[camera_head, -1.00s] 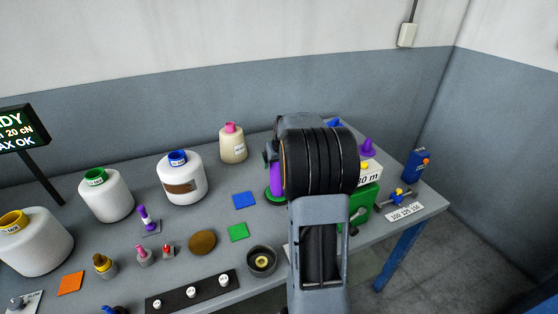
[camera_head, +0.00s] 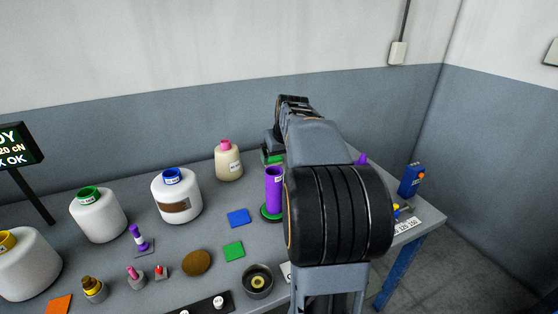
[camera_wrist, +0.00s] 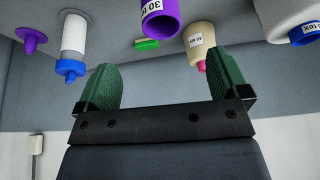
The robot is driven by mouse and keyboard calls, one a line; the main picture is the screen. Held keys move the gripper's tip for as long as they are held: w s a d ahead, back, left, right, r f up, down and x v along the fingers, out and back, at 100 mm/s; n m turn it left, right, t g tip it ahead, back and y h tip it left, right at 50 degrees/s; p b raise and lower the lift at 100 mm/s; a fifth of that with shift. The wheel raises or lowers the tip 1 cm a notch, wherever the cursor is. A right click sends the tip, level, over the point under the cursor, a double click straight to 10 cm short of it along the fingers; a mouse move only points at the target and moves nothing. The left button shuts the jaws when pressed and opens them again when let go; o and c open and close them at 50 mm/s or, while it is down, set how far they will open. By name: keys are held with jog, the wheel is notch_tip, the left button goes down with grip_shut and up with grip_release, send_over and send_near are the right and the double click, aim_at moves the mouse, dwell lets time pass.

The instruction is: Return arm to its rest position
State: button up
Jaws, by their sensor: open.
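My gripper (camera_wrist: 165,82) is open in the wrist view, its two green-padded fingers spread wide with nothing held between them. In the head view my arm stretches over the right part of the table, and my gripper (camera_head: 272,154) shows partly behind the purple tube, near the wall.
The grey table (camera_head: 215,265) holds large white bobbins (camera_head: 177,200), the cream cone (camera_head: 228,162), blue (camera_head: 238,217) and green (camera_head: 233,251) squares, a brown disc (camera_head: 197,262) and a dark round cup (camera_head: 258,281). A blue box (camera_head: 411,180) stands at the right end. My arm hides part of the table.

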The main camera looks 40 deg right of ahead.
jog(key=shift+r, duration=0.1)
dwell(0.6)
jog(key=s+a+f+n, duration=0.1)
jog(key=s+a+f, duration=0.2)
jog(key=s+a, duration=0.2)
jog(key=s+a+f+n+y, duration=0.1)
jog(key=s+a+f, duration=0.2)
jog(key=a, duration=0.8)
jog(key=s+a+f+n+g, duration=0.1)
jog(key=s+a+f, duration=0.3)
jog(key=s+a, duration=0.3)
jog(key=shift+s+a, duration=0.3)
jog(key=shift+a, duration=0.35)
jog(key=shift+a+r+n, duration=0.1)
jog(key=shift+a+n, duration=0.1)
jog(key=shift+n, duration=0.2)
jog(key=shift+c, duration=0.2)
